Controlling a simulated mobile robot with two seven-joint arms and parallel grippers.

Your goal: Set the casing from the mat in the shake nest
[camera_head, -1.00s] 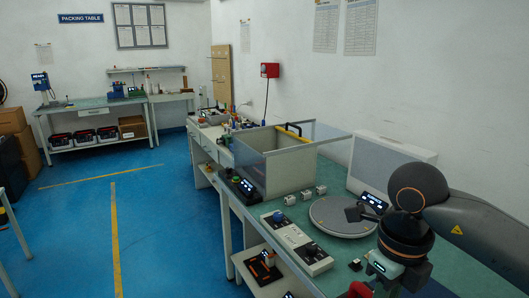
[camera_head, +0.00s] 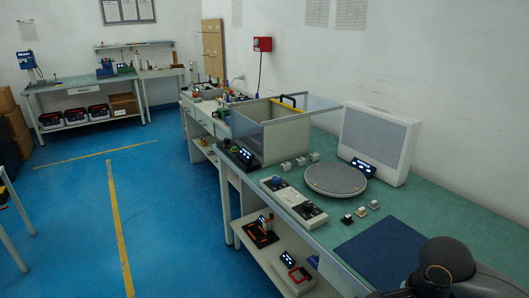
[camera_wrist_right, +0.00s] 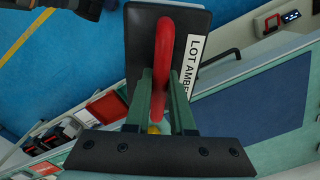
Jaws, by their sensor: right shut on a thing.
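In the right wrist view, the green fingers of my right gripper (camera_wrist_right: 161,78) are shut on the red loop handle of a dark casing (camera_wrist_right: 140,45). The casing has a white label reading "LOT AMBE", the rest hidden. The floor and furniture show beyond it. The blue mat (camera_head: 383,252) lies bare on the bench in the head view, and part of it seems to show in the wrist view (camera_wrist_right: 262,100). In the head view, the right gripper and casing are out of sight; only my arm is at bottom right. I cannot tell which fixture is the shake nest. My left gripper is not in view.
A grey round plate (camera_head: 336,181) and white panel (camera_head: 380,143) stand on the bench. A clear-walled box (camera_head: 272,138) and control units (camera_head: 294,203) are farther left. An orange-black fixture (camera_head: 262,232) and a red-handled unit (camera_head: 297,275) occupy the lower shelf. The floor is open at left.

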